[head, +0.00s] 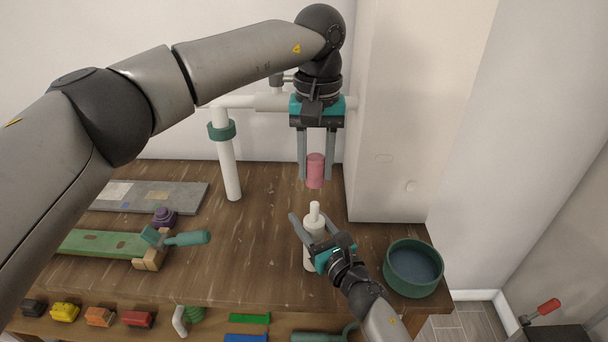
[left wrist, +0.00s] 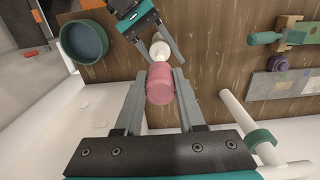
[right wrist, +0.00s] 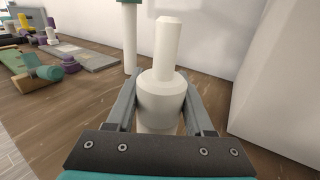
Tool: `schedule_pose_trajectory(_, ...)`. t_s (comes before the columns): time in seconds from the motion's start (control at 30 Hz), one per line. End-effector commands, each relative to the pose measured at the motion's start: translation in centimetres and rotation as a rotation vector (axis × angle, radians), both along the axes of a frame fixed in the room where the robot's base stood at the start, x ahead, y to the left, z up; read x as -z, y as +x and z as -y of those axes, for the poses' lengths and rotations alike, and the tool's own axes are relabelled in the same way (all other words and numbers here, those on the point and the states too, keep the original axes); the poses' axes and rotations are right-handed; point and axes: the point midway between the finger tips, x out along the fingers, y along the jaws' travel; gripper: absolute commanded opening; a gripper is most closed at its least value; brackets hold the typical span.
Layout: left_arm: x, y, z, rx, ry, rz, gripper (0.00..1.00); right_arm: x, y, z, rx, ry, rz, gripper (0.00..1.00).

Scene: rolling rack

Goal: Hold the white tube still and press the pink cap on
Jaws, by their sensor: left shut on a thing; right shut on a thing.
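The pink cap (head: 315,170) is held between the fingers of my left gripper (head: 317,172), which is shut on it. In the left wrist view the pink cap (left wrist: 160,84) sits between the fingertips, close to the white tube (left wrist: 160,50). In the head view the white tube (head: 313,230) stands upright on the table below the cap, with a gap between them. My right gripper (head: 308,228) is shut on the tube's body. In the right wrist view the white tube (right wrist: 162,95) shows its narrow neck, bare on top.
A green round bowl (head: 413,268) stands right of the tube. A white pipe with a green collar (head: 222,130) rises behind. A green-handled tool (head: 180,238) and boards (head: 150,195) lie left. A white wall block (head: 400,120) stands close at the right back.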

Motion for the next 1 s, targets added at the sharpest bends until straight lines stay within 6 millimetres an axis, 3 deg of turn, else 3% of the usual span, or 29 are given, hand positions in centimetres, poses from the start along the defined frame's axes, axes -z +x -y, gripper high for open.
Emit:
schedule_pose_trajectory(0.63,3.5,0.0,0.0,-0.001,0.001,-0.002,0.00,-0.1,0.0,0.0,-0.001,0.001,0.002,0.00)
schedule_pose_trajectory(1.0,3.8,0.1,0.0,-0.002,0.001,-0.001,0.00,-0.1,0.0,0.0,-0.001,0.002,0.001,0.00)
